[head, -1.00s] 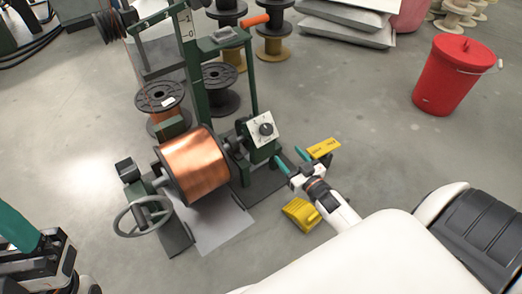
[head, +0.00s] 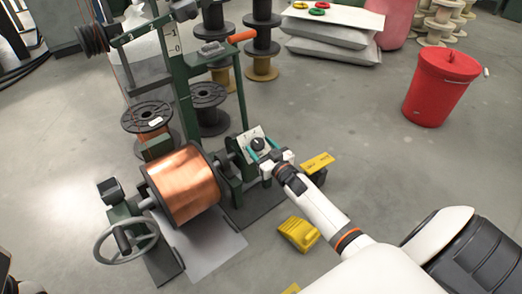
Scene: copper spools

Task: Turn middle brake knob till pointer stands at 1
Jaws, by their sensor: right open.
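The brake knob (head: 258,144) is a dark round knob on a white dial plate (head: 244,136), on the green stand right of the copper spool (head: 183,186). The dial's marks and the pointer are too small to read. My right gripper (head: 261,147) is open, with its teal fingers reaching to either side of the knob. I cannot tell whether they touch it. The right hand hides part of the dial's lower right. My left gripper is not in view.
A grey handwheel (head: 126,241) stands left of the spool. A yellow tag (head: 317,163) and a yellow block (head: 298,234) are near my right arm. A green post (head: 183,90) rises behind the spool. A red bucket (head: 440,90) stands on open floor at right.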

